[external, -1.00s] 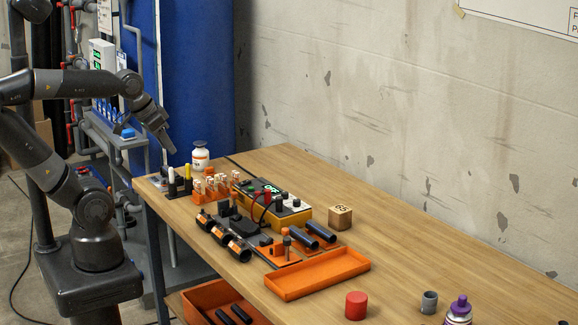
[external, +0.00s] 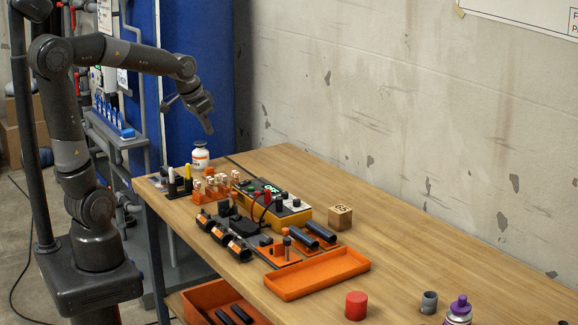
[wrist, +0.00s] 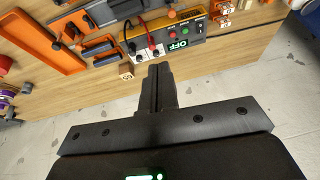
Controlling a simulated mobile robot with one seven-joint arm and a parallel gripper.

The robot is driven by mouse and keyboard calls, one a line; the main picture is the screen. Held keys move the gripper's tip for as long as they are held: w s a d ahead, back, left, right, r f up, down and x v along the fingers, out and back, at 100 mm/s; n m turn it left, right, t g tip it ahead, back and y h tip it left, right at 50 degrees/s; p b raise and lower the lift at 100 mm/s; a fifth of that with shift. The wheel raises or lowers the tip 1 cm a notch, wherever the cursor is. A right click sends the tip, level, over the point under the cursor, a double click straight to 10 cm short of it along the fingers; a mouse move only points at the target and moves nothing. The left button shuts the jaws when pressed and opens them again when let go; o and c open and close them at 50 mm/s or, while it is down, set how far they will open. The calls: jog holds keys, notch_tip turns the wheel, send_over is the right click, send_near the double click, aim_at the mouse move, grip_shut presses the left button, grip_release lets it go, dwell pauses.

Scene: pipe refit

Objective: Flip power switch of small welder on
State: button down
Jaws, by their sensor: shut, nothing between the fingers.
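The small welder (external: 289,217) is a yellow and black box on the workbench. Its top panel has knobs, red and black leads and a green-lit display. In the wrist view the welder (wrist: 192,52) shows near the top, and its display (wrist: 179,45) reads OFF. A green and a red button sit beside the display; I cannot tell which part is the power switch. My gripper (external: 209,131) is shut and empty, above the far left end of the bench, up and to the left of the welder. In the wrist view its fingers (wrist: 158,68) are together below the welder.
An orange tray (external: 318,287), a wooden block (external: 340,217) marked 65 and a red cylinder (external: 356,305) lie to the welder's right. A white bottle (external: 200,157) stands under my gripper. Black pipes (external: 319,231) lie near the welder. The bench's right back (external: 400,225) is clear.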

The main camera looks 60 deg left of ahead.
aim_at(248, 180)
jog(key=w+a+f, duration=0.5)
jog(key=w+a, duration=0.2)
jog(key=w, duration=0.1)
jog(key=w+a+f, duration=0.5)
jog(key=w+a, duration=0.2)
jog(key=w, duration=0.1)
jog(key=shift+f+g+h, duration=0.3)
jog(key=shift+f+h, duration=0.05)
jog(key=shift+h, duration=0.05)
jog(key=shift+d, duration=0.1)
jog(key=x, duration=0.9)
jog(key=s+x, duration=0.1)
jog(key=x, duration=0.4)
jog(key=shift+f, duration=0.1)
jog(key=shift+w, duration=0.1)
